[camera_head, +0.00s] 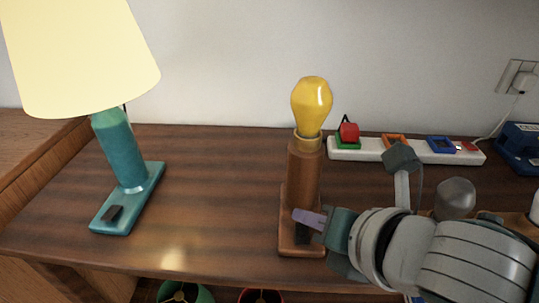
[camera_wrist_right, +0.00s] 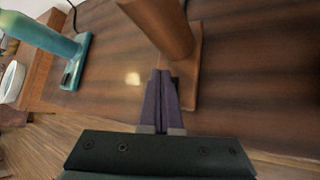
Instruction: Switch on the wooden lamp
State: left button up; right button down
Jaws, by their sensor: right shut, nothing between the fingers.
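The wooden lamp is a brown cylinder (camera_head: 304,175) with a bare yellow bulb (camera_head: 312,98) on top, standing upright on a flat brown base (camera_head: 293,246) on the table. In the right wrist view its post (camera_wrist_right: 163,22) and base (camera_wrist_right: 192,62) are close by. My right gripper (camera_head: 297,215) is shut and empty, its purple fingers low at the front of the lamp, over or at the base. The wrist view shows the fingertips (camera_wrist_right: 161,74) beside the base; I cannot tell if they touch it. Any switch on this base is hidden or unclear. My left gripper is out of view.
A teal lamp (camera_head: 122,150) with a cream shade (camera_head: 75,55) stands left, with a dark switch (camera_head: 113,215) on its base. A white power strip (camera_head: 347,155) with coloured sockets lies behind, near the wall. The table (camera_head: 215,205) is clear between the lamps.

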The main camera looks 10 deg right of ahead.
dwell(0.4)
jog(key=shift+f, duration=0.45)
jog(key=shift+w+f+b, duration=0.1)
jog(key=shift+f+b, duration=0.2)
jog(key=shift+b, duration=0.05)
dwell(0.4)
dwell(0.3)
jog(key=shift+r+p, duration=0.75)
jog(key=shift+p, duration=0.2)
